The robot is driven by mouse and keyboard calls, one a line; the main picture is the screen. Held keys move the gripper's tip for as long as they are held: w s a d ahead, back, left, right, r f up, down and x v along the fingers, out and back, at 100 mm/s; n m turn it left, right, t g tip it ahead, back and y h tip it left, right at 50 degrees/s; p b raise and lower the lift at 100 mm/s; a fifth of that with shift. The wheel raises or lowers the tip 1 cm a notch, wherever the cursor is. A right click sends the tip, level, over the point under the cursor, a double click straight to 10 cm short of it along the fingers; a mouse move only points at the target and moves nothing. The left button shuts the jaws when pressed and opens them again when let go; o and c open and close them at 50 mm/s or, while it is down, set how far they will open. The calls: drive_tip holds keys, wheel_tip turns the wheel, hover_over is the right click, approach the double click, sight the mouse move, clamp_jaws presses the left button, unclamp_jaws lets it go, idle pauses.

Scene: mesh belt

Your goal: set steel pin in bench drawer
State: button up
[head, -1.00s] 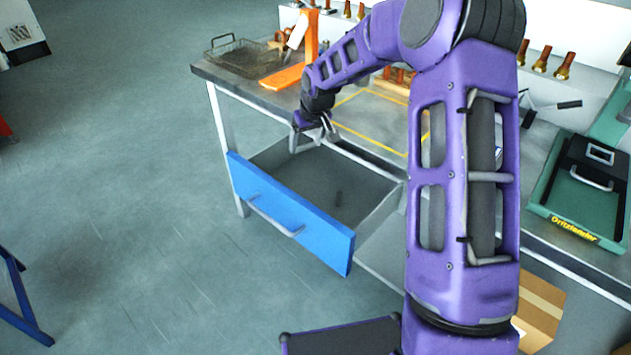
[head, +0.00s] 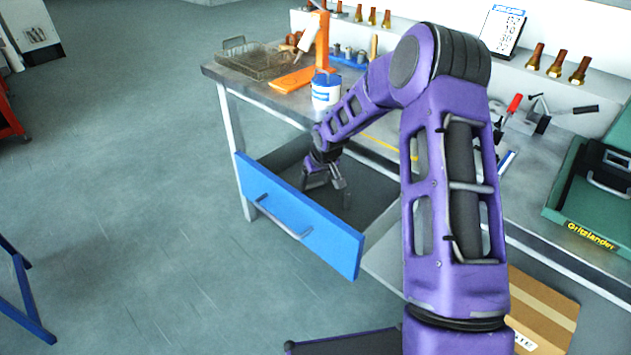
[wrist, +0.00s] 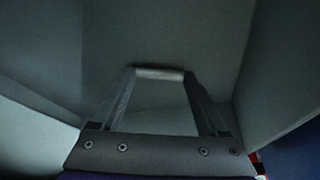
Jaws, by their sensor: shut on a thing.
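The bench drawer (head: 300,222) is pulled out below the bench top, with a blue front and a grey handle. My gripper (head: 328,188) is down inside the open drawer in the head view. In the wrist view my gripper (wrist: 160,82) is shut on the steel pin (wrist: 160,74), a short pale cylinder lying crosswise between the fingertips. The drawer's grey walls (wrist: 275,60) surround it there. I cannot tell whether the pin touches the drawer floor. The pin is not discernible in the head view.
The workbench (head: 270,98) carries a wire basket (head: 255,62), an orange stand (head: 320,45), a blue and white tub (head: 326,90) and a green case (head: 590,195). A cardboard box (head: 545,310) is on the floor at the right. The floor left of the drawer is clear.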

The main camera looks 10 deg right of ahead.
drive_tip(key=shift+f, duration=0.2)
drive_tip(key=o, duration=1.5)
drive_tip(key=shift+r, duration=0.1)
drive_tip(key=shift+r, duration=0.3)
drive_tip(key=p+v, duration=0.2)
drive_tip(key=v, duration=0.9)
drive_tip(key=shift+s+r, duration=0.2)
drive_tip(key=shift+r, duration=0.1)
